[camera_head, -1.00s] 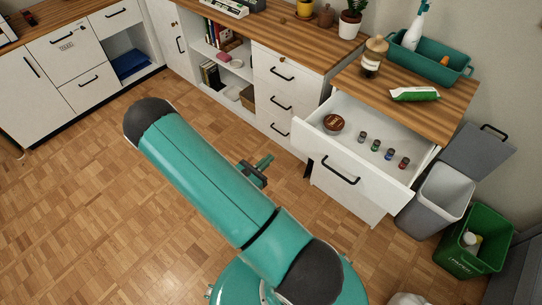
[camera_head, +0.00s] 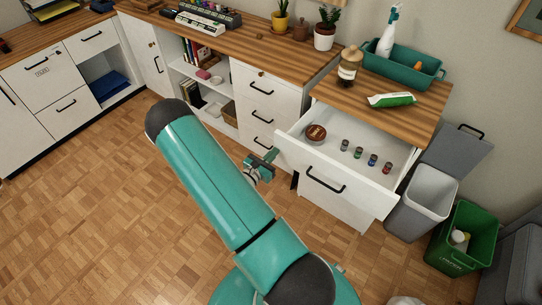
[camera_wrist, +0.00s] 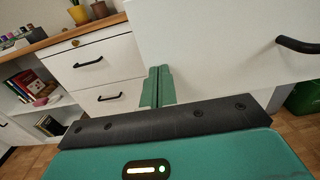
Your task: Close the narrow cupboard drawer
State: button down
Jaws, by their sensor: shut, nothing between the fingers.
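The narrow cupboard's top drawer (camera_head: 365,192) stands pulled out below the wooden top (camera_head: 421,114), its white front bearing a black bar handle (camera_head: 325,180). Inside lie a round brown tin (camera_head: 316,133) and a row of several small jars (camera_head: 358,153). My gripper (camera_head: 270,156) is shut and empty, near the left end of the drawer front. In the wrist view the shut green fingers (camera_wrist: 158,72) point at the lower left part of the white drawer front (camera_wrist: 220,40), with the handle (camera_wrist: 298,45) to the right. I cannot tell whether they touch it.
A closed three-drawer unit (camera_head: 262,105) stands to the left, with open shelves beyond it. A grey bin (camera_head: 421,202) and a green bin (camera_head: 468,239) stand right of the cupboard. The parquet floor (camera_head: 90,220) at left is clear.

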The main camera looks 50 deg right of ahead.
aim_at(310, 115)
jog(key=shift+d, duration=0.1)
jog(key=d, duration=0.8)
jog(key=w+d, duration=0.1)
jog(key=d, duration=0.7)
jog(key=w+d, duration=0.1)
jog(key=d, duration=0.6)
jog(key=shift+w+d, duration=0.1)
jog(key=shift+d, duration=0.6)
jog(key=shift+d+r, duration=0.2)
jog(key=shift+d, duration=0.05)
